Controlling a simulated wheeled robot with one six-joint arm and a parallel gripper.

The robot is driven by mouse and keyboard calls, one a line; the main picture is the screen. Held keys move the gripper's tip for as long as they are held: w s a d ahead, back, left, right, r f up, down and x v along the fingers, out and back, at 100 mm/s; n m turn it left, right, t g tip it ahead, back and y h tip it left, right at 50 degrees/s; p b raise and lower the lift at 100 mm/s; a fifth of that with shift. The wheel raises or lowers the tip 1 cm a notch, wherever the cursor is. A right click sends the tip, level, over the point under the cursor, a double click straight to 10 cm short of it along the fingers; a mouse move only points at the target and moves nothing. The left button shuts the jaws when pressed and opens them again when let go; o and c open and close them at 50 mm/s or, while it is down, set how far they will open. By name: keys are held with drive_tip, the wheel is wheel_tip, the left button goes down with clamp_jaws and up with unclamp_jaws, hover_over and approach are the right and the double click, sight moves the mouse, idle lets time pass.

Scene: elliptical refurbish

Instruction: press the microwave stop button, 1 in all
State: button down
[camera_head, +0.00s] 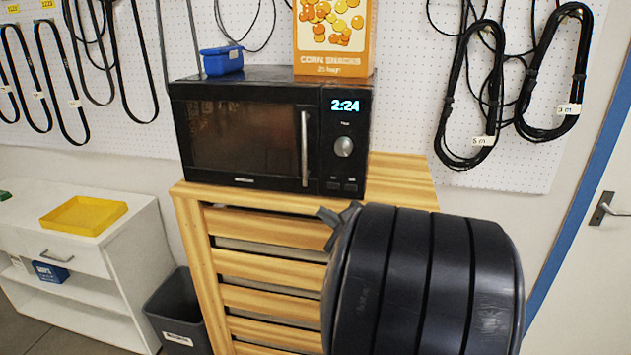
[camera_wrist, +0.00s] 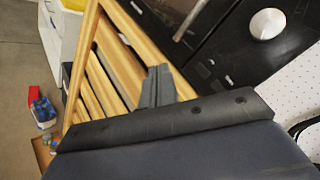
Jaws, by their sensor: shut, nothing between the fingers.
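The black microwave (camera_head: 250,130) stands on a slatted wooden stand, its clock reading 2:24. A silver knob (camera_head: 343,146) sits on its right-hand panel, with two small dark buttons (camera_head: 341,186) below it; I cannot read which one is stop. My gripper (camera_head: 338,214) is just below the microwave's lower right corner, in front of the stand, with my arm behind it. In the wrist view my gripper (camera_wrist: 158,84) is shut and empty, pointing towards the stand's top edge. The knob (camera_wrist: 266,24) and panel show above and to the right of it there.
The wooden stand (camera_head: 265,264) has slats below the microwave. A corn snacks box (camera_head: 333,38) and a blue container (camera_head: 221,60) sit on the microwave. A grey bin (camera_head: 178,312) and a white shelf unit (camera_head: 125,262) stand to the left. Cables hang on the pegboard (camera_head: 410,110).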

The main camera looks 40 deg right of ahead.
sight(333, 186)
idle(0.3)
drive_tip(key=shift+w+d+p, duration=0.35)
drive_tip(key=shift+w+d, duration=1.05)
drive_tip(key=shift+d, duration=0.3)
drive_tip(key=shift+w+d+p, duration=0.3)
drive_tip(key=shift+w+d, duration=1.05)
drive_tip(key=shift+d, duration=0.3)
drive_tip(key=shift+w+d, duration=0.1)
drive_tip(key=shift+w, duration=0.05)
drive_tip(key=shift+w+d+b, duration=0.15)
drive_tip(key=shift+d+b, duration=0.05)
drive_tip(key=shift+b, duration=0.1)
drive_tip(key=shift+w+d, duration=0.2)
drive_tip(key=shift+d, duration=0.05)
drive_tip(key=shift+s+a+b, duration=0.1)
drive_tip(key=shift+b, duration=0.2)
drive_tip(key=shift+s+a+b, duration=0.3)
drive_tip(key=shift+a+b, duration=0.05)
drive_tip(key=shift+s+a, duration=0.1)
